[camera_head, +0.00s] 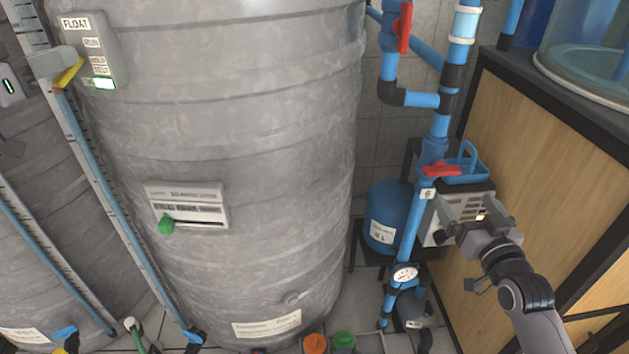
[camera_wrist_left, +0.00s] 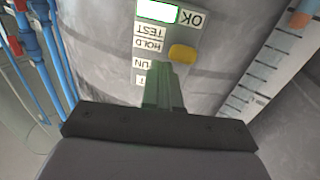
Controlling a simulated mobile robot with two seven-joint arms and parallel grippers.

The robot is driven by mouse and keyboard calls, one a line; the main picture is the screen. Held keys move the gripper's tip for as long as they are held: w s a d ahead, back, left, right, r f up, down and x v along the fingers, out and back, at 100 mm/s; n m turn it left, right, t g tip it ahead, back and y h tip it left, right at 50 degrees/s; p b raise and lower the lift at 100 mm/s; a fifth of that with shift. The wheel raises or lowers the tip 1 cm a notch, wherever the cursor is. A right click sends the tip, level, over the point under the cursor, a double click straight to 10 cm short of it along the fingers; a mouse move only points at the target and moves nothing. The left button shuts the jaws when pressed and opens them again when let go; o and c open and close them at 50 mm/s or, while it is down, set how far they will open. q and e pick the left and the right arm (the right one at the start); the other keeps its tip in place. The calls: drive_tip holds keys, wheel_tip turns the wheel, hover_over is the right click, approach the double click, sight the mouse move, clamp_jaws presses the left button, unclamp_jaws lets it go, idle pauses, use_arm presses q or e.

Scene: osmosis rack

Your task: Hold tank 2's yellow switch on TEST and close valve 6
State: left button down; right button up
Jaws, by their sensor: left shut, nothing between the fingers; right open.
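Tank 2's switch panel (camera_head: 95,45), marked FLOAT, is at the upper left of the head view, with a lit green display. Its yellow switch (camera_head: 68,75) sits level with the HOLD and TEST labels. In the left wrist view the yellow switch (camera_wrist_left: 182,53) is right beside my left gripper (camera_wrist_left: 162,72), which is shut and empty; contact is unclear. My left gripper (camera_head: 66,55) also shows at the panel's left edge. Valve 6 has a red handle (camera_head: 440,169) lying across its blue pipe. My right gripper (camera_head: 468,215) is open, just below and right of that handle.
Tank 2 (camera_head: 240,110) fills the middle. Another red-handled valve (camera_head: 404,28) is higher on the pipes. A blue vessel (camera_head: 386,215) and a wooden cabinet (camera_head: 545,160) flank valve 6's pipe.

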use_arm(q)
drive_tip(key=shift+f, duration=0.1)
wheel_tip(320, 180, up, 9)
drive_tip(key=p, duration=0.7)
drive_tip(key=shift+f, duration=0.15)
idle(0.4)
drive_tip(key=s+a+b, duration=0.1)
drive_tip(key=s+b, duration=0.4)
drive_tip(key=s, duration=0.4)
drive_tip(key=shift+a+b, duration=0.2)
drive_tip(key=shift+b, duration=0.15)
drive_tip(key=shift+w, duration=0.1)
